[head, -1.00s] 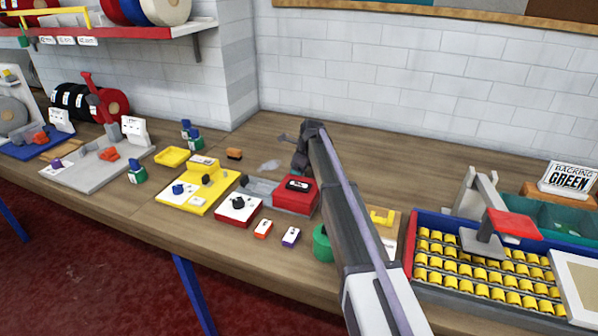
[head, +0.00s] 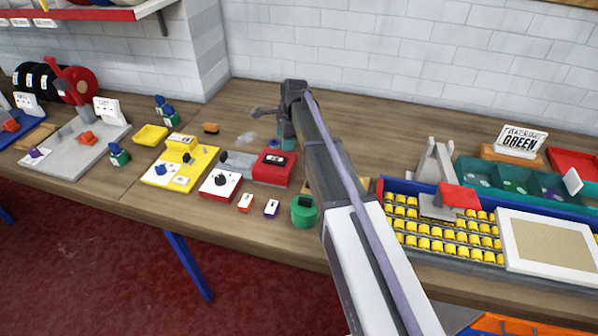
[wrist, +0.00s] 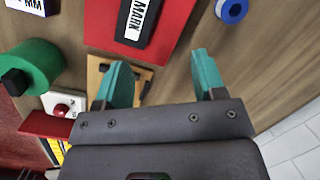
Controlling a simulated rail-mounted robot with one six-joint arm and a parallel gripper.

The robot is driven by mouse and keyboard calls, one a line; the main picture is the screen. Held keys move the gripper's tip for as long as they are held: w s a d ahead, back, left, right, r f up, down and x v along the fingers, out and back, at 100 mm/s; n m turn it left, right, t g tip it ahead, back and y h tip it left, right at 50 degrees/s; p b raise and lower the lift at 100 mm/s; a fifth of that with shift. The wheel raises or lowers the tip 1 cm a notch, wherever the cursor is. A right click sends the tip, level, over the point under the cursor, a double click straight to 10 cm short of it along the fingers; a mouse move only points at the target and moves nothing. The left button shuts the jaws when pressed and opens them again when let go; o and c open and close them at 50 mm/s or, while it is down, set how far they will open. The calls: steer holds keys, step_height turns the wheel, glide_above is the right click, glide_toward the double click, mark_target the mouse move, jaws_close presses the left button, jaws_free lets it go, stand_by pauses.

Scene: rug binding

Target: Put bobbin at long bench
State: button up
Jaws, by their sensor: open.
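My gripper (wrist: 162,72) is open in the wrist view, its two teal fingers apart with nothing between them. In the head view the gripper (head: 286,130) is partly hidden behind my arm, over the bench (head: 371,150) just behind the red block. Several yellow bobbin-like pieces (head: 424,243) sit in rows in a blue-edged tray. I cannot tell which piece is the task's bobbin.
A red block (head: 272,170) with a black label, a green cylinder (head: 304,212) and a yellow plate (head: 182,166) stand left of my arm. A teal bin (head: 540,182) and a "Backing Green" sign (head: 522,140) stand at right. The back middle bench is clear.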

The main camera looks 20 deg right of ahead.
steer(key=s+n, duration=0.3)
steer(key=s, duration=0.3)
steer(key=s+a+n, duration=0.1)
steer(key=s+n, duration=0.2)
steer(key=s, duration=0.4)
steer(key=s+n+h, duration=0.1)
steer(key=s+n, duration=0.3)
steer(key=s, duration=0.3)
steer(key=shift+a+g, duration=0.2)
steer(key=shift+g, duration=0.2)
steer(key=s+n+h, duration=0.1)
steer(key=s+n, duration=0.7)
steer(key=s, duration=0.2)
steer(key=shift+s, duration=0.2)
steer(key=shift+f, duration=0.1)
steer(key=shift+c, duration=0.4)
